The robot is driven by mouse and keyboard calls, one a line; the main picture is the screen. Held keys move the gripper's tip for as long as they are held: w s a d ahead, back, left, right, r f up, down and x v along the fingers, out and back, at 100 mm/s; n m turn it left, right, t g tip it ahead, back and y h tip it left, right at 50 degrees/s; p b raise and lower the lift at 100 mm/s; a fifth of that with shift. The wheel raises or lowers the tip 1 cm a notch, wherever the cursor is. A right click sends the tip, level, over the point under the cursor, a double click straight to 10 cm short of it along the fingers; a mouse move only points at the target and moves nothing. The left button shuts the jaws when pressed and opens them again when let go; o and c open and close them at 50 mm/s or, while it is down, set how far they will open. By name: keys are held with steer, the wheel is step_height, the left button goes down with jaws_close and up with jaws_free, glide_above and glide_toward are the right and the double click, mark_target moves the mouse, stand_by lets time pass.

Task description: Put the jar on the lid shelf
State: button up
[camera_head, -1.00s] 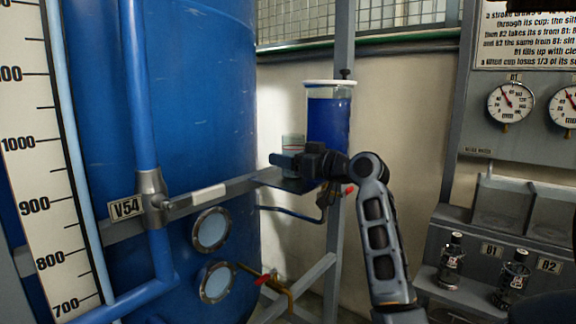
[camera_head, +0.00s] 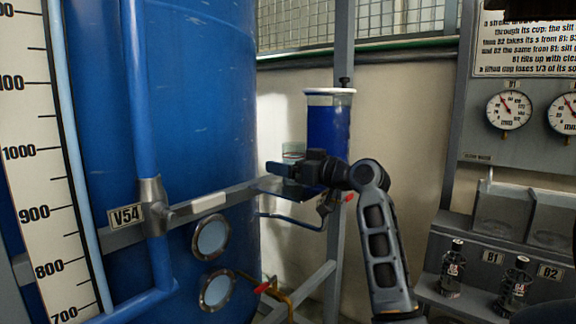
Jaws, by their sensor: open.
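A small clear glass jar (camera_head: 293,151) stands on a small dark shelf (camera_head: 268,191) that juts out beside the big blue tank. My gripper (camera_head: 282,170) is at the jar, in front of its lower part, with its fingers pointing left. The jaws are open. The gripper hides the jar's lower part, so I cannot tell whether the fingers touch it. I cannot tell whether this small shelf is the lid shelf.
A blue-filled cylinder (camera_head: 328,125) stands just behind my gripper, by a grey post. The blue tank (camera_head: 195,90) fills the left. At right, two dark bottles (camera_head: 452,268) stand on a ledge below clear bins (camera_head: 508,215) and gauges (camera_head: 509,110).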

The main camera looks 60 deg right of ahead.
steer(key=b+v, duration=0.1)
steer(key=v, duration=1.1)
steer(key=shift+b, duration=0.4)
steer(key=shift+w+a, duration=0.1)
